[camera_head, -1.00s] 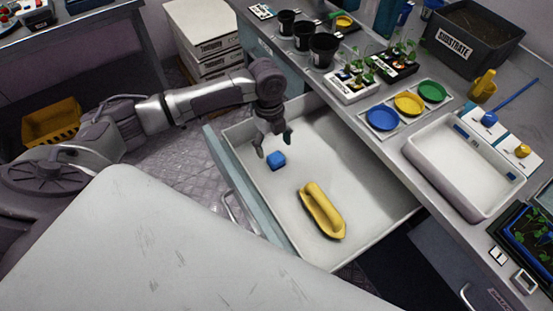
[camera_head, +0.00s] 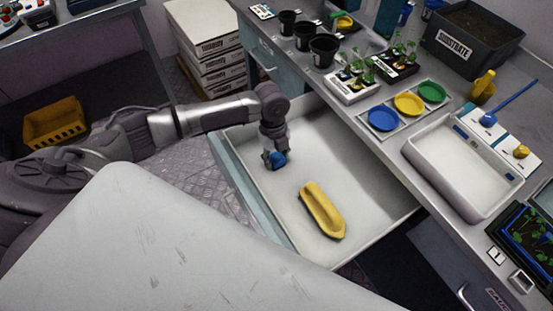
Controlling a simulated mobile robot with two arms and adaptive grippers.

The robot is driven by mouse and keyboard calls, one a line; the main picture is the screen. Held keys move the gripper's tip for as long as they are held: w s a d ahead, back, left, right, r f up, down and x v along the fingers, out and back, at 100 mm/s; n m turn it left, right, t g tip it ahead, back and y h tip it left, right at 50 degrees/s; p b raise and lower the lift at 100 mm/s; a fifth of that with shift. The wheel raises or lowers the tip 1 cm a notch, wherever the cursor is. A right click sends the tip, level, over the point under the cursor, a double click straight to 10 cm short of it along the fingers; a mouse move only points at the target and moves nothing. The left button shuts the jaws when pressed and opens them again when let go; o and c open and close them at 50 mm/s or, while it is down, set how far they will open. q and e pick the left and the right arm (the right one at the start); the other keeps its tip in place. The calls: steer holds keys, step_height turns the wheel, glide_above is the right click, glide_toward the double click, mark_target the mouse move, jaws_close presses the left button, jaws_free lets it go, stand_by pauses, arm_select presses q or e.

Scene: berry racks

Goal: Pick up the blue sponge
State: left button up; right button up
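The blue sponge (camera_head: 278,160) is a small blue block in the open white drawer, near its far left corner. My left gripper (camera_head: 274,161) points down at it, with its fingers drawn in against the sponge's sides and shut on it. The fingers and hand hide part of the sponge. I cannot tell whether the sponge touches the drawer floor. My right gripper is not in view.
A yellow boat-shaped tray (camera_head: 318,211) lies in the drawer (camera_head: 357,184), in front of the sponge. The counter above holds black pots (camera_head: 323,48), coloured dishes (camera_head: 409,103) and a white tray (camera_head: 415,151). A white surface (camera_head: 150,240) fills the lower left.

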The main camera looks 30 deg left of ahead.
mark_target(280, 161)
arm_select(q)
steer(key=shift+c, duration=0.3)
steer(key=shift+r, duration=0.5)
steer(key=r, duration=0.2)
steer(key=d+r, duration=0.1)
steer(key=shift+s+r, duration=0.25)
steer(key=shift+r, duration=0.15)
steer(key=s+d+r, duration=0.5)
steer(key=d+r, duration=0.1)
steer(key=d, duration=0.3)
steer(key=shift+d+r+b, duration=0.15)
steer(key=shift+b, duration=0.15)
steer(key=shift+s, duration=0.1)
